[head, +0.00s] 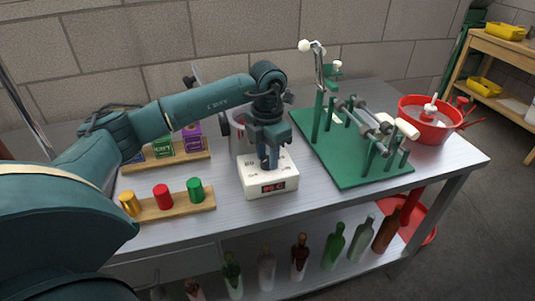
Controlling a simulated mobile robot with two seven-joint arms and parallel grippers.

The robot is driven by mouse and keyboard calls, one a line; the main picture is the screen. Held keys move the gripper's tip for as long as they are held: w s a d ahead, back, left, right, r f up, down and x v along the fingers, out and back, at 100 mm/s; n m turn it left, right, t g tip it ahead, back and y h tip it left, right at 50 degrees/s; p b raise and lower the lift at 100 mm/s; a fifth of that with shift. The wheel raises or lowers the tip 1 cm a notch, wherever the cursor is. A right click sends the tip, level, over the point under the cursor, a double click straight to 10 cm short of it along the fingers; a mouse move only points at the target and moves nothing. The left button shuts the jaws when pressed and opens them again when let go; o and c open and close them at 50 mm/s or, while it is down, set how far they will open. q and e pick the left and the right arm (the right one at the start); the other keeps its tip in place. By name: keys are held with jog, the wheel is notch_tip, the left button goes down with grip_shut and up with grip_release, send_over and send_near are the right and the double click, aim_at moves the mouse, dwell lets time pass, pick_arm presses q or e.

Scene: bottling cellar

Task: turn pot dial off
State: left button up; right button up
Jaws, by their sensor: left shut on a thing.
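A white control unit (268,184) with a small lit red display on its front stands on the metal table. A grey pot (237,121) stands behind it, mostly hidden by my arm. My left gripper (268,166) points straight down over the unit's top face. Its fingers are shut on the dial there, and they hide the dial, so its setting cannot be read. The display's characters are too small to read surely. My right gripper is not in view.
A wooden strip (180,208) with gold, red and green capsules lies front left. Small boxes (163,147) stand behind it. A green corking stand (372,180) is close on the right, beside a red basin (425,135). Several bottles stand on the lower shelf.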

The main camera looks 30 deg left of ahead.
aim_at(267, 159)
pick_arm(q)
jog(key=o, duration=1)
jog(key=shift+c, duration=0.2)
jog(key=shift+r, duration=0.15)
notch_tip(267, 159, up, 13)
jog(key=shift+b, duration=0.4)
